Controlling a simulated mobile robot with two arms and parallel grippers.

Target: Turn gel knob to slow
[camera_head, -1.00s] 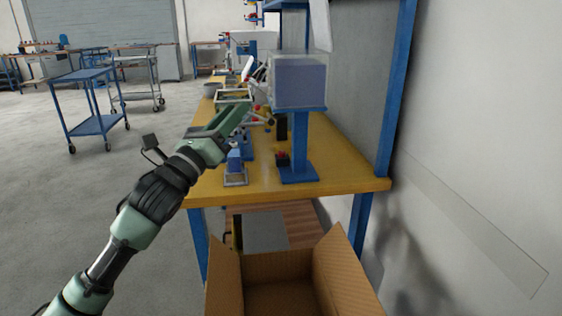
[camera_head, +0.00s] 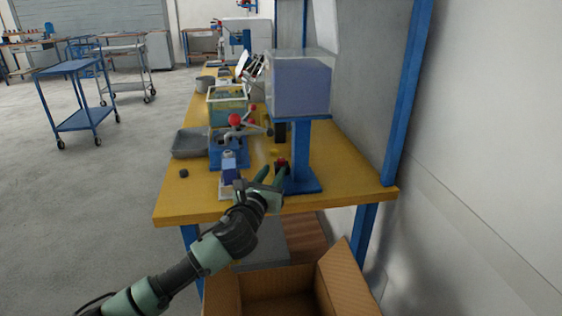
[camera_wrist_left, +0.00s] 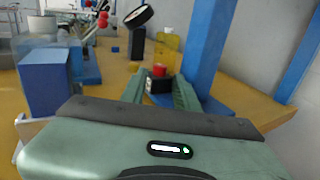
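A small black box with a red knob (camera_head: 282,161) sits on the yellow table beside the blue stand; I cannot read any marking on it. The knob also shows in the left wrist view (camera_wrist_left: 159,70), between and just beyond my fingers. The stand (camera_head: 302,160) carries a clear tank of purple gel (camera_head: 301,88). My left gripper (camera_head: 272,175) is at the table's near edge, pointing at the box. Its two green fingers are apart, with nothing clearly held between them; contact with the box cannot be told. My right gripper is not in view.
A blue and white device (camera_head: 228,170) stands just left of my gripper. A lever press with a red ball (camera_head: 235,120) and a grey tray (camera_head: 190,143) are behind it. An open cardboard box (camera_head: 350,280) is below the table's front edge.

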